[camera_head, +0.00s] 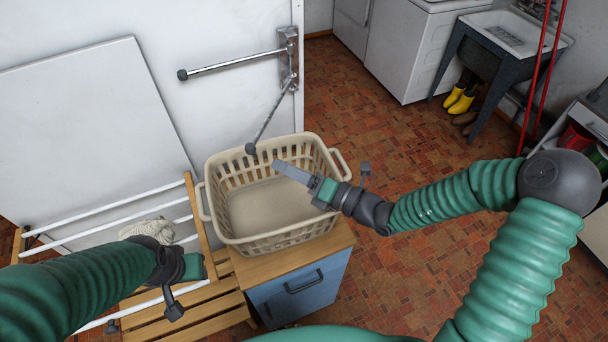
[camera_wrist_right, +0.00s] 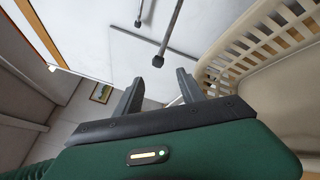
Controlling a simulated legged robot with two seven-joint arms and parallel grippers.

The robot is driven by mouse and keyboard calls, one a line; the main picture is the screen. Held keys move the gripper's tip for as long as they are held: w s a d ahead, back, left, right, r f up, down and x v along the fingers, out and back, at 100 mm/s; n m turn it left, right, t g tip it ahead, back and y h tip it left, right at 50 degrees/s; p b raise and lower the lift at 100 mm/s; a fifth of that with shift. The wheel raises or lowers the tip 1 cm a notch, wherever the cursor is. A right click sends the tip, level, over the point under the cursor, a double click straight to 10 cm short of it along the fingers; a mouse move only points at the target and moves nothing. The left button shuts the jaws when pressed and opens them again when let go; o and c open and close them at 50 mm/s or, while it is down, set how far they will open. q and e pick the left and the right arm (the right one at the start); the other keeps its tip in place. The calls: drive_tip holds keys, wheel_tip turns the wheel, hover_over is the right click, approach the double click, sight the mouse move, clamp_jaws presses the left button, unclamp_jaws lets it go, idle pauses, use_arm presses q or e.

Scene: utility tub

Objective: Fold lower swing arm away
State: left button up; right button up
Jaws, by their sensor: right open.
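The lower swing arm (camera_head: 268,122) is a thin grey bar with a dark knob at its end. It slants down and left from the metal wall bracket (camera_head: 288,62), and its knob hangs over the laundry basket's back rim. The upper swing arm (camera_head: 230,62) sticks out left from the same bracket. My right gripper (camera_head: 283,170) is over the basket, below and right of the knob, apart from it. In the right wrist view its jaws (camera_wrist_right: 158,92) are open and empty, with a bar's knob (camera_wrist_right: 158,61) beyond them. My left gripper (camera_head: 188,285) is at lower left, its jaws unclear.
The beige basket (camera_head: 212,205) stands on a wood-topped blue cabinet (camera_head: 300,292). A drying rack with white rods (camera_head: 110,210) and a pale cloth (camera_head: 148,229) is at left. A white panel (camera_head: 90,120) leans on the wall. Tiled floor is open at right.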

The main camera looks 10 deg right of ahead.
use_arm(q)
drive_tip(key=shift+w+p+v, duration=0.25)
drive_tip(key=shift+p+v, duration=0.6)
drive_tip(key=shift+v, duration=0.15)
use_arm(e)
drive_tip(key=shift+s+a+v, duration=0.1)
drive_tip(key=shift+s+v, duration=0.05)
drive_tip(key=shift+v, duration=0.95)
drive_tip(key=shift+s+a+v, duration=0.1)
drive_tip(key=shift+v, duration=1.05)
use_arm(q)
drive_tip(key=shift+s+r, duration=0.1)
drive_tip(key=shift+r, duration=0.05)
drive_tip(key=shift+r+p, duration=0.4)
drive_tip(key=shift+p, duration=0.1)
drive_tip(key=shift+f, duration=0.1)
drive_tip(key=shift+c, duration=0.5)
use_arm(e)
drive_tip(key=shift+a, duration=0.1)
